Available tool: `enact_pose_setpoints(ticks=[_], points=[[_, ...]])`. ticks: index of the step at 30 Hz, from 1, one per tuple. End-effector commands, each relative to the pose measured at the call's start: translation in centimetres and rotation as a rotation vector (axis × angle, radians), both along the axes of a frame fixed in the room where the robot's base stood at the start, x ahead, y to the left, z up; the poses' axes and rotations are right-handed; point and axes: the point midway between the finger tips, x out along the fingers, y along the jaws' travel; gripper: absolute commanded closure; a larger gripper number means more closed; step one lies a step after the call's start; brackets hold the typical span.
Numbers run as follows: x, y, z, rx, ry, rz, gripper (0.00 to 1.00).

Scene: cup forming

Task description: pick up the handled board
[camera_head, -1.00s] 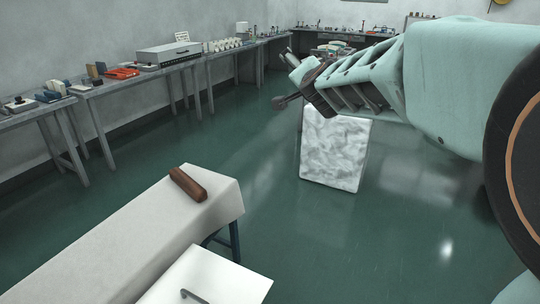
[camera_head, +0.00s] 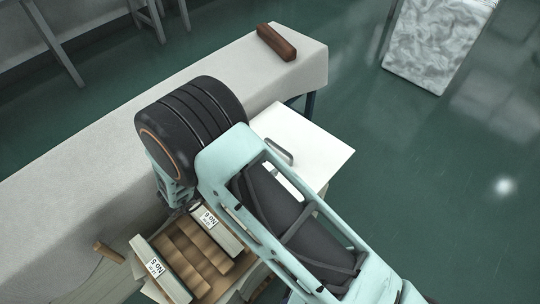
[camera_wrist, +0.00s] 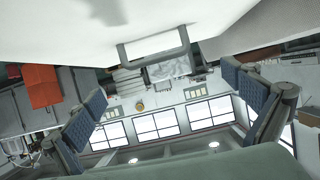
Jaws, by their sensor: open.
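A flat white board (camera_head: 318,150) with a grey loop handle (camera_head: 279,151) shows in the head view, partly hidden behind my arm. I cannot tell whether it is a separate board or the top of a stand. In the wrist view a white surface (camera_wrist: 70,30) fills the top, with the grey loop handle (camera_wrist: 184,37) at its edge. My gripper (camera_wrist: 165,86) is open and empty. Its two fingers stand wide apart below the handle in that view, not touching it. In the head view my gripper is mostly hidden beneath my wrist.
A brown block (camera_head: 277,42) lies on the long cloth-covered table (camera_head: 70,150). A wooden form with labelled pale blocks (camera_head: 162,268) stands at the bottom, beside a wooden handle (camera_head: 109,252). A marbled white block (camera_head: 437,45) stands on the floor. Floor at right is clear.

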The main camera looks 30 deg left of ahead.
Motion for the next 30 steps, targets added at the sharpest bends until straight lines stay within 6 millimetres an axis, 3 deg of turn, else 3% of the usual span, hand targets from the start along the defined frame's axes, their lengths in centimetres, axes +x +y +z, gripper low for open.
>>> enact_pose_setpoints(ticks=[5, 12, 30], points=[[0.3, -0.8, -1.2, -0.025, 0.000, -0.008, 0.00], [3.6, -1.7, -2.6, -0.022, 0.000, -0.007, 0.00], [9.0, -3.1, -4.8, -0.021, 0.000, -0.004, 0.00]])
